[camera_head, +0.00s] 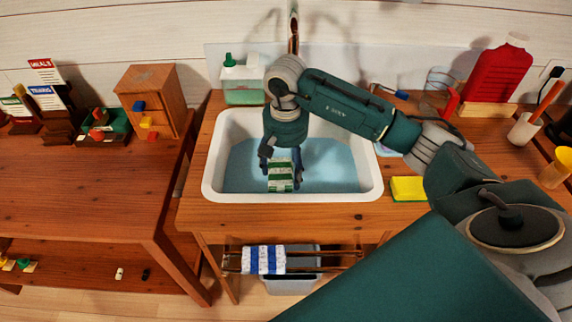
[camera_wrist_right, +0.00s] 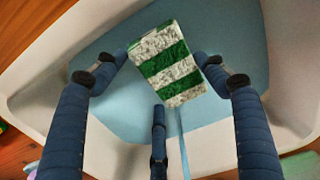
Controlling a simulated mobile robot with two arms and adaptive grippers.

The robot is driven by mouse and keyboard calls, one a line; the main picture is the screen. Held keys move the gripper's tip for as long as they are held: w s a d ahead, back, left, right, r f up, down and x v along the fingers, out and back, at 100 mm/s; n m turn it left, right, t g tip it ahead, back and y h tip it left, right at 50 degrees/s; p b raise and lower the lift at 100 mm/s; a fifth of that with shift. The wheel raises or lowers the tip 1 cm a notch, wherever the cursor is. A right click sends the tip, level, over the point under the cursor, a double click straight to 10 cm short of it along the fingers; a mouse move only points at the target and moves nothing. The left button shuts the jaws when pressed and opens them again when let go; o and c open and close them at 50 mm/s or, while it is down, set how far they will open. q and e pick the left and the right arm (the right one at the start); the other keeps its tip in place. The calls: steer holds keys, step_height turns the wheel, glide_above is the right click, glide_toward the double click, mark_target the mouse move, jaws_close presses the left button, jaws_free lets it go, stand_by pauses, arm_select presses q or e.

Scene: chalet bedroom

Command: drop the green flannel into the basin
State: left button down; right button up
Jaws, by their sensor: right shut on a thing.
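The green flannel (camera_head: 281,176), striped green and white, is held over the basin (camera_head: 213,181). The basin is a white sink set in a wooden counter, with blue water or a blue bottom inside. My right gripper (camera_head: 281,168) points down inside the basin's outline and is shut on the flannel. In the right wrist view the flannel (camera_wrist_right: 167,63) sits between the blue fingers, with the basin's pale rim (camera_wrist_right: 40,75) around it. I cannot tell whether the flannel touches the blue surface. My left gripper is not in view.
A yellow sponge (camera_head: 407,189) lies right of the basin. A clear, green-topped container (camera_head: 243,80) stands behind it, near the tap (camera_head: 294,30). A blue-and-white striped cloth (camera_head: 263,260) hangs on a rail below. A red bottle (camera_head: 496,72) stands back right.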

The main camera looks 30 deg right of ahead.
mark_target(285, 159)
step_height(285, 159, down, 4)
steer(key=shift+r, duration=0.25)
steer(key=shift+w+d+f, duration=0.1)
steer(key=shift+f, duration=0.1)
steer(key=shift+o, duration=0.2)
steer(key=shift+w+d+p, duration=0.15)
steer(key=shift+w+p, duration=0.1)
steer(key=shift+p, duration=0.05)
steer(key=w, duration=0.1)
steer(key=w+d+p, duration=0.1)
steer(key=shift+w+d+r, duration=0.1)
steer(key=shift+w+d, duration=0.15)
steer(key=shift+w, duration=0.1)
steer(key=shift+c, duration=0.2)
steer(key=shift+f, duration=0.7)
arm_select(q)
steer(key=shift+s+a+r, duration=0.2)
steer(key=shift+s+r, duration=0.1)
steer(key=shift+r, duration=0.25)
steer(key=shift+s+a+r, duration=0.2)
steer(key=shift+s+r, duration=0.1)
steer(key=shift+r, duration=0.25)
arm_select(e)
steer(key=shift+o, duration=0.2)
